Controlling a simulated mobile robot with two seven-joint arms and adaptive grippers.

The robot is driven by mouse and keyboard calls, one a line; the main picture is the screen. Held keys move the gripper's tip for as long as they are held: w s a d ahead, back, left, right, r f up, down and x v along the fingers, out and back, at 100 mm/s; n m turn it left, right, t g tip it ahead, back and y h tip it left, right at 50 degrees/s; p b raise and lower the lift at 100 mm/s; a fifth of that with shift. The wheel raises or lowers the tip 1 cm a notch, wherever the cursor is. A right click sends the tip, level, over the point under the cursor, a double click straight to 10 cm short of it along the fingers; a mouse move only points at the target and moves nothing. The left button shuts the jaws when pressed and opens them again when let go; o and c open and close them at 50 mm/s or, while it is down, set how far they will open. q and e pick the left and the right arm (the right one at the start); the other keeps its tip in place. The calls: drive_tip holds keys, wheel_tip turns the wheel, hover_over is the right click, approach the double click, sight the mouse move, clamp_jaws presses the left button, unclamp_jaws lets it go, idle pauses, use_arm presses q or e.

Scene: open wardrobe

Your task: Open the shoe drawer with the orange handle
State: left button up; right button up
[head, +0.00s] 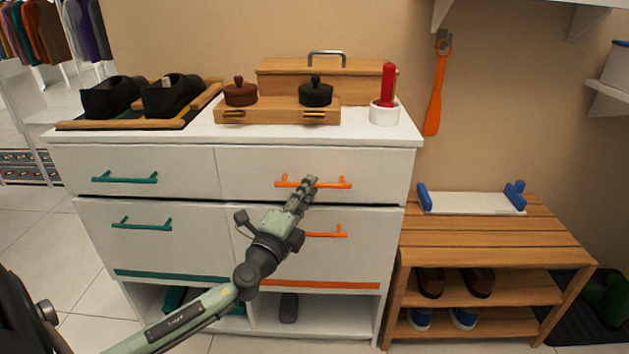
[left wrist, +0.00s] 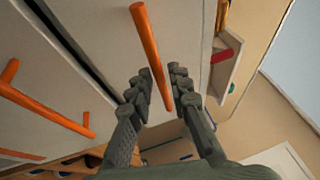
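The white cabinet has an upper right drawer (head: 245,170) with an orange bar handle (head: 335,184); its front looks flush with the cabinet. A lower right drawer (head: 370,250) also has an orange handle (head: 330,234), partly hidden by my left arm. My left gripper (head: 308,184) is at the upper handle's middle. In the left wrist view the open fingers (left wrist: 160,82) lie on either side of the upper orange handle (left wrist: 150,50), with gaps visible; I cannot tell if either touches. The lower orange handle (left wrist: 40,103) shows at left there. My right gripper is not in view.
Teal handles (head: 125,179) mark the left drawers. The cabinet top holds black shoes (head: 172,95), a wooden box (head: 270,72) and a red-handled tool in a white cup (head: 385,108). A wooden shoe bench (head: 480,240) stands close at right.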

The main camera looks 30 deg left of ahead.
use_arm(q)
drive_tip(key=shift+x, duration=1.1)
clamp_jaws()
